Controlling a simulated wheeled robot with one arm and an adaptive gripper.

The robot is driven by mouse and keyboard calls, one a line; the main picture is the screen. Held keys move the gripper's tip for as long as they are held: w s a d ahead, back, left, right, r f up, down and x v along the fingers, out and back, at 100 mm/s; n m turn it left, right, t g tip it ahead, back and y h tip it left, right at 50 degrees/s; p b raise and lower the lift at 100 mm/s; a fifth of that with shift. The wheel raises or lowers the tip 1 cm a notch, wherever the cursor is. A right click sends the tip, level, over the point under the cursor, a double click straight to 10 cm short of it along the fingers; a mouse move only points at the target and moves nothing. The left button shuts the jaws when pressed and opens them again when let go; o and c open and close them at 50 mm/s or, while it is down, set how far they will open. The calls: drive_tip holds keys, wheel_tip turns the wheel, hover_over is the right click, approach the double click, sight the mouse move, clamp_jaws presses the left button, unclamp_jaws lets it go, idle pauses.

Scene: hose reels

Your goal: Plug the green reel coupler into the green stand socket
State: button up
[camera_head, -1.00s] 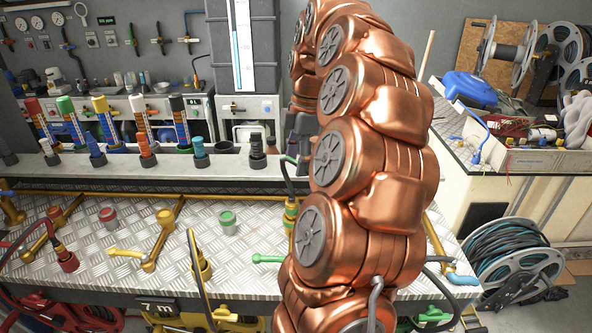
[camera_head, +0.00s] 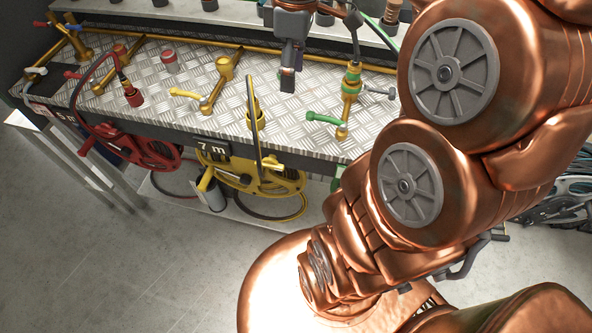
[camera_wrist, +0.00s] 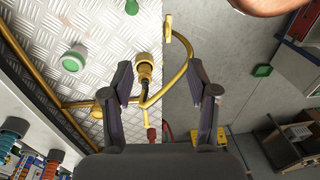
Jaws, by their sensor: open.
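The brass coupler with a green ring (camera_head: 352,78) stands upright at the bench's right, a dark hose running up from it. The green-handled brass stand (camera_head: 341,131) is just in front; its green lever (camera_head: 322,118) points left. I cannot tell whether coupler and socket are joined, as they overlap. My gripper (camera_head: 288,84) hangs over the bench, left of the green coupler. In the wrist view my gripper (camera_wrist: 166,92) is open and empty, its fingers apart. A green-topped cap (camera_wrist: 73,58) lies on the bench in that view.
The yellow coupler (camera_head: 255,116) and its looped hose stand left of my gripper; it also shows in the wrist view (camera_wrist: 145,70). A red coupler (camera_head: 133,96) and red cap (camera_head: 169,61) are further left. Red (camera_head: 140,150) and yellow (camera_head: 262,178) reels hang below.

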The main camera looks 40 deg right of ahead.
drive_tip(key=s+a+f+m, duration=0.4)
drive_tip(key=s+a+f, duration=0.1)
drive_tip(key=s, duration=0.3)
drive_tip(key=s+a+f+m+g+h, duration=0.1)
drive_tip(key=s+a+f+m, duration=0.3)
drive_tip(key=s+a+f, duration=0.1)
drive_tip(key=s+a, duration=0.1)
drive_tip(key=s, duration=0.1)
drive_tip(key=shift+s+f, duration=0.15)
drive_tip(key=shift+s, duration=0.25)
